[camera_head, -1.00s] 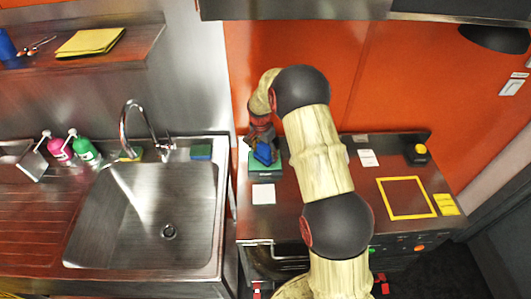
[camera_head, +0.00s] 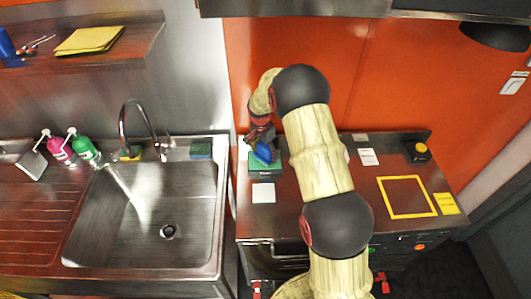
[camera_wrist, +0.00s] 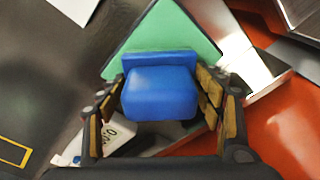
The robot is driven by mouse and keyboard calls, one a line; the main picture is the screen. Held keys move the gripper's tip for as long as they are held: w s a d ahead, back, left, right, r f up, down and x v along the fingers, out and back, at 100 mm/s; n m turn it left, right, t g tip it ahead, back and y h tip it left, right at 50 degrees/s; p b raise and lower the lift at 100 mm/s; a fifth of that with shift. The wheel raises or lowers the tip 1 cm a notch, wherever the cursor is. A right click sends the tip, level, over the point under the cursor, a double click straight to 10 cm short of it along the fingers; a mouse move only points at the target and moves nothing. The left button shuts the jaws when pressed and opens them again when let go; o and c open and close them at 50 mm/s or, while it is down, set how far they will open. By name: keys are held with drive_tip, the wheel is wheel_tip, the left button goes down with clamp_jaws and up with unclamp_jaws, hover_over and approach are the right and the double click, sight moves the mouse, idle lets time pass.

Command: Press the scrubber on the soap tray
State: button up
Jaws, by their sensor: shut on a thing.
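The scrubber is a blue block (camera_wrist: 160,92) with a wider blue plate at its far end. My gripper (camera_wrist: 165,105) is shut on it, with one finger on each side. In the head view the blue scrubber (camera_head: 263,152) shows beneath my gripper (camera_head: 262,138). The green soap tray (camera_wrist: 165,32) lies just beyond the scrubber in the wrist view. In the head view the tray (camera_head: 256,164) sits on the dark counter right of the sink, with the scrubber over it. I cannot tell whether the scrubber touches the tray.
A white square (camera_head: 263,193) lies in front of the tray. The steel sink (camera_head: 150,225) with its faucet (camera_head: 140,120) is to the left. A yellow square outline (camera_head: 407,197) and a yellow-topped button box (camera_head: 417,153) are on the right. The orange wall rises behind.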

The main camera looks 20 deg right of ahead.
drive_tip(key=shift+r, duration=0.1)
idle(0.3)
drive_tip(key=shift+r+p, duration=1.5)
drive_tip(key=shift+r, duration=1.95)
